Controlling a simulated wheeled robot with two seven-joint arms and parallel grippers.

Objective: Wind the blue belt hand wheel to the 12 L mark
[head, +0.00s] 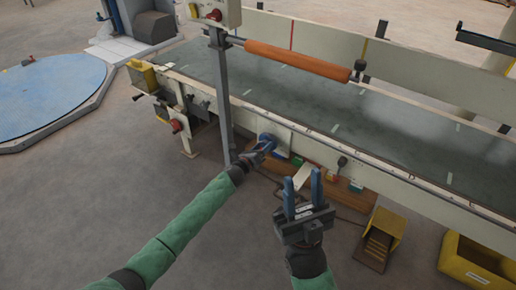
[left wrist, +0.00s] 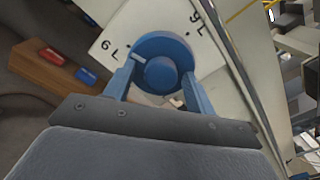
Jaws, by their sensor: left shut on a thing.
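The blue belt hand wheel (left wrist: 162,48) sits on a pale dial plate (left wrist: 118,30) on the conveyor's side. The plate shows "6 L" at the left and "9 L" at the upper right in the left wrist view; no 12 L mark is visible. A small white mark on the wheel's left side lies near the 6 L side. My left gripper (left wrist: 160,88) is shut on the wheel, one finger on each side. In the head view my left gripper (head: 263,147) hides part of the wheel (head: 268,138). My right gripper (head: 303,190) is open and empty.
The conveyor belt (head: 300,105) runs behind, with an orange roller (head: 297,61) above it. A grey post (head: 220,90) stands close to my left gripper. A wooden board (head: 345,195) with coloured blocks lies below. A yellow bin (head: 475,262) stands at the right.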

